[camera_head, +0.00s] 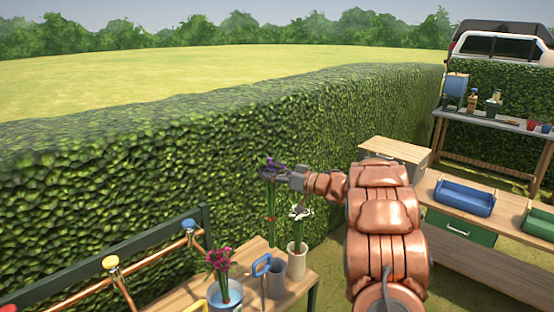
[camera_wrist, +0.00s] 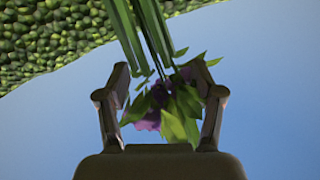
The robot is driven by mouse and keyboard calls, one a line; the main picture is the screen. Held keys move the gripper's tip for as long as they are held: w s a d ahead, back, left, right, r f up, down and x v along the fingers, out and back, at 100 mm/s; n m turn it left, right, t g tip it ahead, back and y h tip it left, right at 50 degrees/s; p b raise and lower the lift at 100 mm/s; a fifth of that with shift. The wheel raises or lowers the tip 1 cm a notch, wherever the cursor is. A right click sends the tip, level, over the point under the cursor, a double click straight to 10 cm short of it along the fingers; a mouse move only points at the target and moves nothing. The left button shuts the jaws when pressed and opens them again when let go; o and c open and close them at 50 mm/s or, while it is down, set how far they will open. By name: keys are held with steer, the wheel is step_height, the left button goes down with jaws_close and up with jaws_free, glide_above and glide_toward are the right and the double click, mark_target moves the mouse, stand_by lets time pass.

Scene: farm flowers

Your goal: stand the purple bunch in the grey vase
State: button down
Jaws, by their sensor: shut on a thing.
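The purple bunch (camera_head: 271,166) hangs upright from my gripper (camera_head: 284,174), its blooms up and its green stems down. My gripper is shut on it near the flower heads. The stem ends are above the bench, close to and slightly left of the mouth of the grey vase (camera_head: 277,277); I cannot tell whether they are over it in depth. In the wrist view, the purple bunch (camera_wrist: 172,110) shows leaves and purple petals between the fingers of my gripper (camera_wrist: 163,88), with stems running to the top edge. No flowers show in the grey vase.
A pale vase (camera_head: 297,257) with white flowers stands just right of the grey vase. A bucket (camera_head: 226,297) of pink flowers and a blue-handled tool (camera_head: 262,267) stand to the left. A hedge (camera_head: 180,170) rises behind the wooden bench.

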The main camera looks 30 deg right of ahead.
steer(key=shift+s+d+r+n+g+y+p, duration=0.25)
steer(key=shift+s+n+g+y+p, duration=0.2)
steer(key=shift+p, duration=0.45)
steer(key=shift+s+d+f+y, duration=0.15)
steer(key=shift+s+f+y, duration=0.2)
steer(key=shift+f, duration=0.05)
steer(key=b, duration=0.4)
glide_above(273, 228)
steer(key=s, duration=0.1)
steer(key=shift+f, duration=3.05)
steer(key=shift+s+d+f+b, duration=0.15)
steer(key=shift+f+b, duration=0.6)
steer(key=shift+f, duration=1.7)
steer(key=shift+w+d+f+b, duration=0.15)
steer(key=shift+f+b, duration=0.55)
steer(key=shift+f, duration=1.75)
steer(key=shift+s+d+f+b, duration=0.15)
steer(key=shift+f+b, duration=0.6)
steer(key=shift+f, duration=1.7)
steer(key=shift+c, duration=0.4)
jaws_free()
